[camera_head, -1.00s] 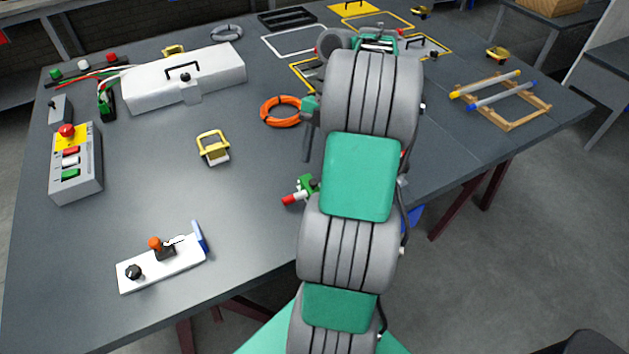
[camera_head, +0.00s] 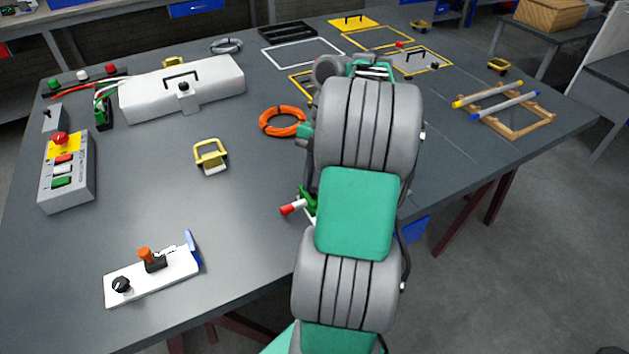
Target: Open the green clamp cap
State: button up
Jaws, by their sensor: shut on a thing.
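A small green clamp (camera_head: 307,201) with a white, red-tipped handle (camera_head: 291,208) stands on the grey table, just left of my arm. The handle points left. The clamp's right side is hidden behind my arm, so I cannot tell how its cap sits. My arm reaches away over the table and fills the middle of the view. A dark narrow part of my arm's far end shows just above the clamp. My gripper's fingers are hidden behind the arm links, and so is whatever they touch.
An orange ring (camera_head: 282,121) and a yellow-handled block (camera_head: 210,157) lie left of my arm. A white switch panel (camera_head: 155,277) is at front left, a button box (camera_head: 67,172) at far left. A long white cover (camera_head: 182,88) stands behind. A wooden rack (camera_head: 525,127) is right.

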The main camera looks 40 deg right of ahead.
grip_shut()
dwell(0.9)
